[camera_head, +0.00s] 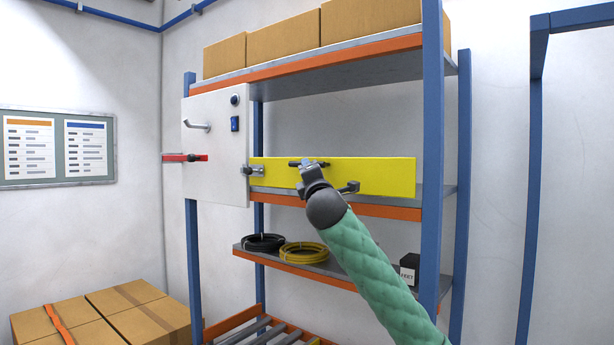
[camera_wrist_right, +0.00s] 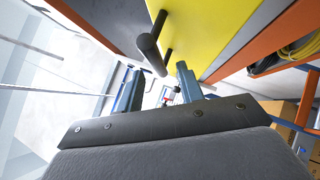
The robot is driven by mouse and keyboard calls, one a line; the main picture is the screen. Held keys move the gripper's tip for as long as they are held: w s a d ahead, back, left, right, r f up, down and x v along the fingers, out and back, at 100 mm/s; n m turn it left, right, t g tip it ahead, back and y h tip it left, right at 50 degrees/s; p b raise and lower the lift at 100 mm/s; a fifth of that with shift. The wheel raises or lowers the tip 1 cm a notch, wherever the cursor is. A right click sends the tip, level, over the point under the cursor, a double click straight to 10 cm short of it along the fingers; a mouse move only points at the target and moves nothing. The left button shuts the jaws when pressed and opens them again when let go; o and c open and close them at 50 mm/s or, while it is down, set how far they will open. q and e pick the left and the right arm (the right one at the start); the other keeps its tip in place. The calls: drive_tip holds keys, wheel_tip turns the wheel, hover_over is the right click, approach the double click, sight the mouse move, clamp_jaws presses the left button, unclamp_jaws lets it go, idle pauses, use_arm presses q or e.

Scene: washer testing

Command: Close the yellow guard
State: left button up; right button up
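The yellow guard (camera_head: 385,177) is a long flat plate that reaches right from the white panel (camera_head: 214,140) across the shelf rack. It meets the panel at a small metal fitting (camera_head: 252,171). My right gripper (camera_head: 308,164) is in front of the guard's middle, with the arm rising from the lower right. A dark bar handle (camera_head: 349,187) shows beside my wrist. The right wrist view shows the yellow face (camera_wrist_right: 205,25) and a dark handle (camera_wrist_right: 152,55) close to my spread fingers (camera_wrist_right: 160,85); the handle is not clamped. My left gripper is out of view.
A blue and orange rack (camera_head: 432,150) holds cartons (camera_head: 280,45) on top, and black (camera_head: 263,242) and yellow hoses (camera_head: 304,252) below. Cartons (camera_head: 110,315) stand at lower left.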

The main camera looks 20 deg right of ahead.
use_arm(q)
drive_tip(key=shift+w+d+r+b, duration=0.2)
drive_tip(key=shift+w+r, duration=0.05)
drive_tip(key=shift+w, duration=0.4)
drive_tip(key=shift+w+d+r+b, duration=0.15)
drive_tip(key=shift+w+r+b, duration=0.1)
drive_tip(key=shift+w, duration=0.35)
use_arm(e)
drive_tip(key=shift+v, duration=1.2)
